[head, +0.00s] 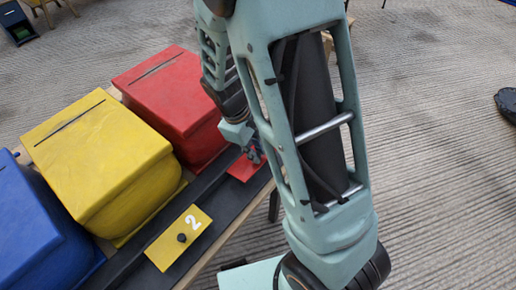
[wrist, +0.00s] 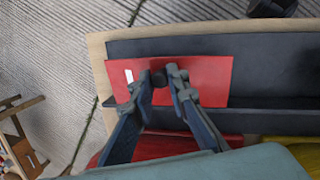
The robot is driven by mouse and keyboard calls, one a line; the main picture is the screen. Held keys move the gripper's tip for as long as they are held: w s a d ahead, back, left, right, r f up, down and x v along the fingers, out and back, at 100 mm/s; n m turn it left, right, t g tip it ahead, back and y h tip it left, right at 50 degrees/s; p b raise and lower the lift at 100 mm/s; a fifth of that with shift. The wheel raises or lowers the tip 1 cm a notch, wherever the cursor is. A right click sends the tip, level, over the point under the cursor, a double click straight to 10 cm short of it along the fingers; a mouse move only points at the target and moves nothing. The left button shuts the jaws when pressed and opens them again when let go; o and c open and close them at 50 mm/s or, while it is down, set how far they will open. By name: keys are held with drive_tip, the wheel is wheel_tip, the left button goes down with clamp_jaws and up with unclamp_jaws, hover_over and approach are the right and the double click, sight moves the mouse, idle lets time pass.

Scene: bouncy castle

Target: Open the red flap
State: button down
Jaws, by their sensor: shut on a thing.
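The red flap (head: 243,168) is a flat red plate on the dark strip in front of the red box (head: 172,93). In the wrist view the flap (wrist: 208,80) shows a dark round knob (wrist: 158,77) and part of a white mark. The flap appears to lie flat on the strip. My gripper (head: 254,154) is over the flap, pointing down. In the wrist view my gripper (wrist: 159,76) has its fingertips on both sides of the knob, shut on it. In the head view the fingers hide the knob and part of the flap.
A yellow box (head: 100,165) and a blue box (head: 32,235) stand left of the red box. A yellow flap (head: 170,250) marked 2, with a dark knob, lies on the dark strip (head: 125,253). Carpeted floor (head: 430,120) is open to the right.

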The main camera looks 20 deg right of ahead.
drive_tip(key=shift+w+a+r+g+h+p, duration=0.35)
drive_tip(key=shift+w+r+g+h+p, duration=0.3)
drive_tip(key=shift+g+p, duration=0.6)
drive_tip(key=shift+s+f+t, duration=0.1)
drive_tip(key=shift+t, duration=0.15)
drive_tip(key=c, duration=1.8)
unclamp_jaws()
drive_tip(key=shift+c, duration=0.2)
drive_tip(key=v, duration=1.2)
drive_tip(key=shift+a, duration=0.1)
